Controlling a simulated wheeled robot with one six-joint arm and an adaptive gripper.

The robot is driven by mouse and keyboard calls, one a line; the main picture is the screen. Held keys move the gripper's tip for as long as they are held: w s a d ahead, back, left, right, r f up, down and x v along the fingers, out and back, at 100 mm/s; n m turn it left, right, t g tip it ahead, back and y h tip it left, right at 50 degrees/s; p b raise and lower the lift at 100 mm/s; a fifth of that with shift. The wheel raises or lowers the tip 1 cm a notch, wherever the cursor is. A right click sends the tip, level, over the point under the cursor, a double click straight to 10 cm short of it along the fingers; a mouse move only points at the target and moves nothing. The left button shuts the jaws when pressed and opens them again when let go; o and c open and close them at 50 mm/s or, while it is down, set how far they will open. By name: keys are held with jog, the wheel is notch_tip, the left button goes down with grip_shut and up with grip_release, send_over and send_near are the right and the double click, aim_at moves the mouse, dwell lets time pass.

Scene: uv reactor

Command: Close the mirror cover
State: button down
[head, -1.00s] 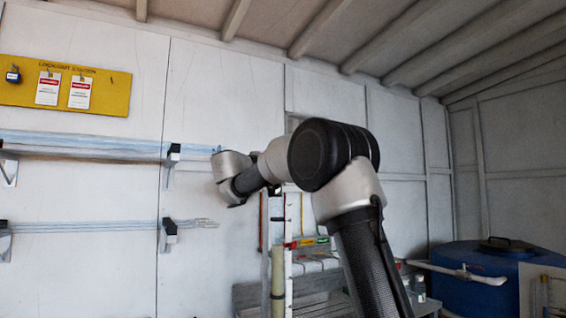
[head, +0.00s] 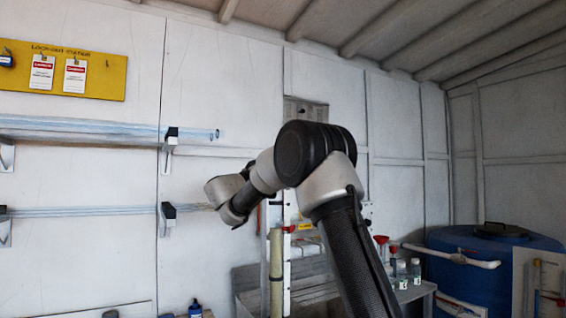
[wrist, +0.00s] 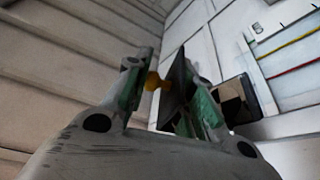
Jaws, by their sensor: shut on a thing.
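The plate looks like the mirror cover and stands tilted between the fingers. My gripper is shut on it, around the knob; the exact contact is hard to see. In the head view my arm bends down to the left in front of the wall, and its fingers and the cover are hidden there.
A dark-framed box (wrist: 262,97) is close to the right finger in the wrist view. In the head view, wall racks (head: 90,135) hold long tubes left of my arm. A grey bench (head: 255,285) stands below, and a blue tank (head: 480,255) at right.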

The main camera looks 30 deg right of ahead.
jog(key=shift+f+m+g, duration=0.45)
jog(key=shift+m+g, duration=0.05)
jog(key=shift+m, duration=0.6)
jog(key=c, duration=1.3)
grip_release()
jog(key=v, duration=1.2)
jog(key=shift+f, duration=0.2)
